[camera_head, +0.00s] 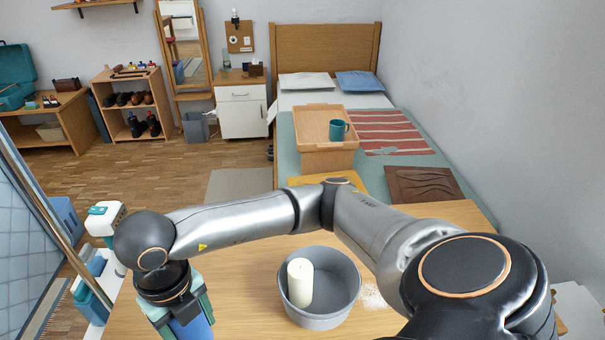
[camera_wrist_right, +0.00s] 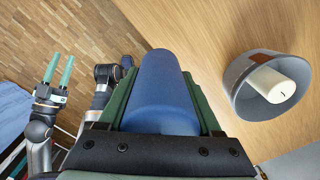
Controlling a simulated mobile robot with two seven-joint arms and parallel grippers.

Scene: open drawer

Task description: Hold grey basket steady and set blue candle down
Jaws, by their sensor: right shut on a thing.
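The grey basket (camera_head: 346,284), a round bowl-like container, stands on the wooden table and holds an upright white candle (camera_head: 300,284). In the right wrist view the basket (camera_wrist_right: 238,80) is at the right with the white candle (camera_wrist_right: 272,84) inside. The blue candle (camera_wrist_right: 163,95) is gripped between the green fingers of my right gripper (camera_wrist_right: 163,85). In the head view, my right arm reaches across to the left, and the blue candle (camera_head: 193,329) shows at the bottom, left of the basket. My left gripper (camera_wrist_right: 58,72) is open and empty, away from the basket.
The table (camera_head: 240,265) has free room left of the basket. A whitish patch (camera_head: 372,294) lies right of it. A brown tray (camera_head: 424,184) lies beyond on the bed, near a wooden crate (camera_head: 312,158) with a teal mug (camera_head: 338,130). My right arm crosses above the table.

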